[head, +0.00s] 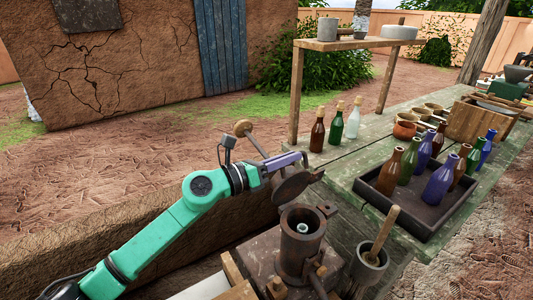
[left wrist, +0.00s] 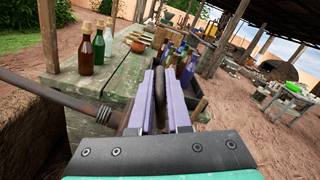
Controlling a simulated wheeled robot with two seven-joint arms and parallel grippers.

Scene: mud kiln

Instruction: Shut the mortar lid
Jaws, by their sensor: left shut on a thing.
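The mortar is a rusty metal cylinder (head: 301,246) on a dark block at the lower middle of the head view, with its mouth uncovered and a pale piece inside. Its round dark lid (head: 297,187) is raised and tilted above and behind the mouth. My left gripper (head: 293,160), with purple fingers, is shut on the lid's upper edge. In the left wrist view the left gripper (left wrist: 166,105) has the brown lid edge (left wrist: 159,88) between its fingers. A metal rod with a wooden knob (head: 242,127) sticks out behind the gripper. My right gripper is not in view.
A small cup with a wooden pestle (head: 370,264) stands just right of the mortar. A dark tray (head: 365,193) of several bottles lies on the green table, with three bottles near a shelf (head: 350,43) behind. A low mud wall (head: 150,238) runs on the left.

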